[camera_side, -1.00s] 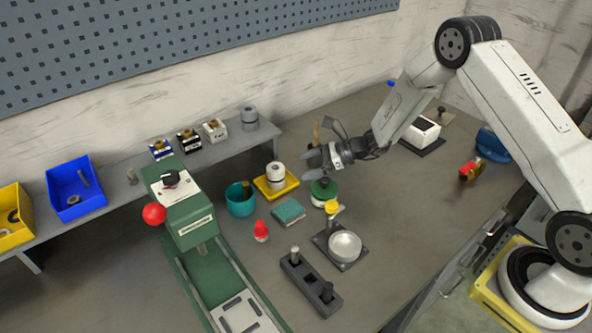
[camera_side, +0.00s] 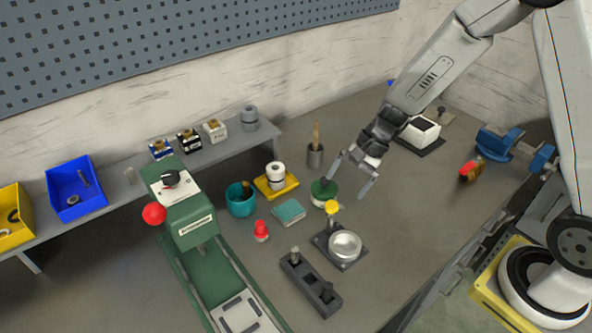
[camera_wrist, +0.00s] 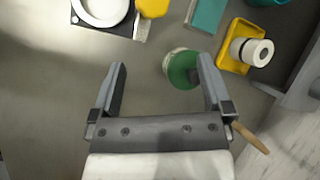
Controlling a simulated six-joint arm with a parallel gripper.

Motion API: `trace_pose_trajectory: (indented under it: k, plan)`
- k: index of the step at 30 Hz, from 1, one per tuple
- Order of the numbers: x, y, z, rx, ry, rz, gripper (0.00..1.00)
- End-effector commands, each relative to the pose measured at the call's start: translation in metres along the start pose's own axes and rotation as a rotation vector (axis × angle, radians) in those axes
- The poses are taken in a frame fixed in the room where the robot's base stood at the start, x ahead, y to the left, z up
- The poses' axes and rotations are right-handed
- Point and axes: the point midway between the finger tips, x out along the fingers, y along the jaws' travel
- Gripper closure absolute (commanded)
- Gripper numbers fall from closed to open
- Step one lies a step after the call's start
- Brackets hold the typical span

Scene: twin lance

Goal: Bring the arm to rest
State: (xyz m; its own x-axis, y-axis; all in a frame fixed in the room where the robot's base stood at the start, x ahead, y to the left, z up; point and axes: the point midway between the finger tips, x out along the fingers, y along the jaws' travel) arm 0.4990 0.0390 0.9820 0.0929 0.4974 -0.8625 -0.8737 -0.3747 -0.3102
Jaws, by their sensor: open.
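My gripper (camera_side: 348,180) is open and empty, pointing down above the grey bench (camera_side: 400,230). In the side view its fingers are spread, just right of a round green-topped item (camera_side: 323,191). My arm reaches in from the upper right.
A blue vise (camera_side: 515,147) is at right.

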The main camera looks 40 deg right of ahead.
Motion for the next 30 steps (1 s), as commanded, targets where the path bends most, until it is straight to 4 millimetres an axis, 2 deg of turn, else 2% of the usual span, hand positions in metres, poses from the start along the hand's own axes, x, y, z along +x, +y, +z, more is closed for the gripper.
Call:
trace_pose_trajectory:
  k: [9, 18, 24, 30]
  plan:
    - [-0.034, 0.049, 0.023, -0.468, 0.188, 0.193, 0.0]
    - [-0.063, 0.082, 0.036, -0.913, 0.339, 0.337, 0.0]
    - [-0.072, 0.091, 0.041, -1.09, 0.392, 0.385, 0.0]
    - [-0.074, 0.093, 0.042, -1.133, 0.402, 0.398, 0.0]
